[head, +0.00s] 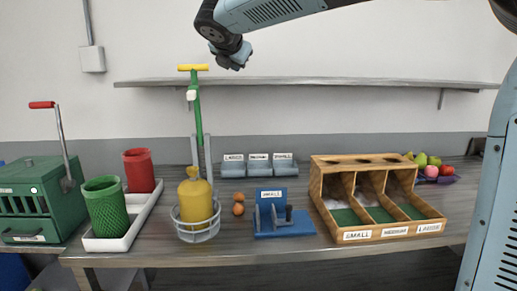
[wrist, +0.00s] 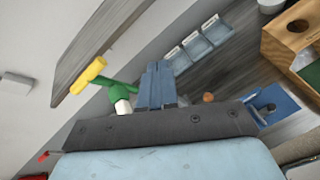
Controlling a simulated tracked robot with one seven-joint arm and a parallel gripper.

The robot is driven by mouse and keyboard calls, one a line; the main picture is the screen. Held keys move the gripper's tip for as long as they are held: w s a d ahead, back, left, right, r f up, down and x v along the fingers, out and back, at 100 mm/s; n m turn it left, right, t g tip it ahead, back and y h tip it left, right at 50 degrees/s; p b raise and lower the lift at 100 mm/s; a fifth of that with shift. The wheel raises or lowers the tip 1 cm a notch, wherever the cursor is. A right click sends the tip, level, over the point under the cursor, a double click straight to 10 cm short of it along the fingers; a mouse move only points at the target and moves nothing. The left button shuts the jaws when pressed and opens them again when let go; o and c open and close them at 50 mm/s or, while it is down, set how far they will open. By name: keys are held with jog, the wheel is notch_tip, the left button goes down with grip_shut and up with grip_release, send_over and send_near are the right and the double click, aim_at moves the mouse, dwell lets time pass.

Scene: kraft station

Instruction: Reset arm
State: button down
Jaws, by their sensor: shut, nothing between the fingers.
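My gripper shows in the head view (head: 238,60), raised high above the bench near the wall shelf. In the wrist view its two blue fingers (wrist: 156,86) lie side by side, shut, with nothing between them. The fingers overlap part of the bench scene behind them. My arm comes in from the upper right and bends down at its end.
A tall green lever with a yellow handle (head: 193,68) stands below and left of my gripper. The wall shelf (head: 330,82) runs behind it. A wooden sorting box (head: 372,158), small grey bins (head: 258,168), a blue stand (head: 280,222) and a white tray (head: 140,218) occupy the bench.

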jog(key=s+d+f+m+g, duration=0.1)
jog(key=s+d+f+m, duration=0.3)
jog(key=d, duration=0.4)
jog(key=s+d+f+m+g+h, duration=0.1)
jog(key=s+d+f+m+g, duration=0.15)
jog(key=d+m, duration=0.35)
jog(key=s+d+f+m+g, duration=0.1)
jog(key=s+d+f+m, duration=0.25)
jog(key=d, duration=0.55)
jog(key=s+d+f+m+g, duration=0.1)
jog(key=s+d+f+m, duration=0.1)
jog(key=s+f+m, duration=0.2)
jog(key=s+d+f+m+g+y, duration=0.1)
jog(key=s+d+f+m, duration=0.2)
jog(key=s, duration=0.7)
jog(key=s+d+f+m+g, duration=0.1)
jog(key=s+d+f+m, duration=0.2)
jog(key=s+f+m, duration=0.4)
jog(key=s+m, duration=0.1)
jog(key=m, duration=0.2)
jog(key=shift+f, duration=0.2)
